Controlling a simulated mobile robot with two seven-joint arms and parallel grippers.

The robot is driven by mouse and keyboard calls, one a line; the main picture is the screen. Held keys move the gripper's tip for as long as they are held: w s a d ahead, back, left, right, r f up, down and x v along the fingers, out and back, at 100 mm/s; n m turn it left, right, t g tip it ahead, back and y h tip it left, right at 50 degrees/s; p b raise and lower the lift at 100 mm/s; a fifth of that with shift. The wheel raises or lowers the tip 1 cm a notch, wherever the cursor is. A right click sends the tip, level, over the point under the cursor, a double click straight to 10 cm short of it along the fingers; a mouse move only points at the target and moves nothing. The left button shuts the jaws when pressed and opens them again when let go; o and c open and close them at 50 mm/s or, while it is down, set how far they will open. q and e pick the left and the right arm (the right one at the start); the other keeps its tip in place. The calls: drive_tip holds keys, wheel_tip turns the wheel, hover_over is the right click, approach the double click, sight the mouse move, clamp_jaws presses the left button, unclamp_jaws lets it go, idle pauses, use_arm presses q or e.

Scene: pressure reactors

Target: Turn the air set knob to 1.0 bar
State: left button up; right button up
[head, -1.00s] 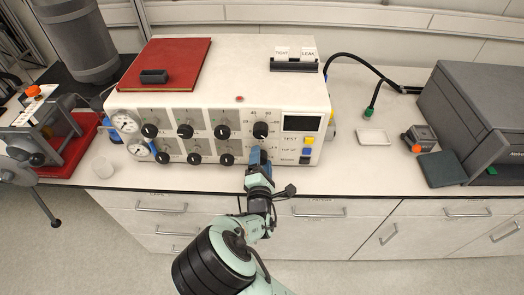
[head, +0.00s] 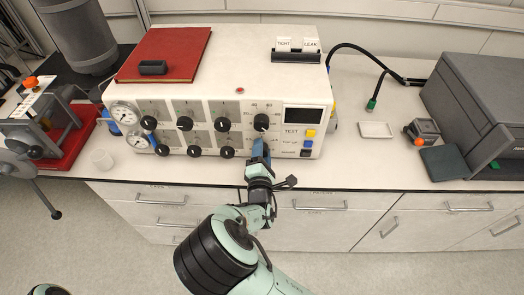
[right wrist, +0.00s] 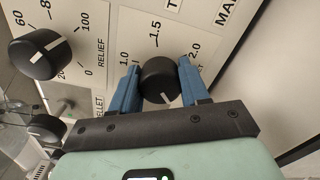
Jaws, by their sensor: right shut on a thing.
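The air set knob (right wrist: 159,80) is a black round knob with a white pointer line, beside a printed scale with 1.0, 1.5 and 2.0. My right gripper (right wrist: 160,84) is shut on it, with one blue finger on each side. The knob's white line is at its lower edge in the right wrist view, away from those numbers. In the head view my right gripper (head: 260,150) is at the lower right of the white control unit (head: 240,65) and hides this knob. My left gripper is not in view.
The relief knob (head: 261,122) is just above the gripper in the head view; it also shows in the right wrist view (right wrist: 40,54). More black knobs (head: 185,123) and two gauges (head: 124,114) are to the left. The display (head: 304,115) and buttons are to the right.

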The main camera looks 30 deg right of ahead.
drive_tip(key=m, duration=0.6)
drive_tip(key=shift+m, duration=0.3)
drive_tip(key=m, duration=0.3)
drive_tip(key=shift+m, duration=0.3)
drive_tip(key=m+b, duration=0.1)
drive_tip(key=m, duration=0.2)
drive_tip(key=shift+f+m, duration=0.1)
drive_tip(key=shift+m, duration=0.2)
drive_tip(key=m+b, duration=0.1)
drive_tip(key=m, duration=0.2)
drive_tip(key=shift+d+m, duration=0.1)
drive_tip(key=shift+m, duration=0.3)
drive_tip(key=m+b, duration=0.3)
drive_tip(key=m, duration=0.1)
drive_tip(key=shift+f, duration=0.1)
use_arm(q)
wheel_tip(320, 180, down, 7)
drive_tip(key=b, duration=0.3)
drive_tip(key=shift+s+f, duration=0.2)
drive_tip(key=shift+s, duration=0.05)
use_arm(e)
drive_tip(key=shift+m, duration=2.5)
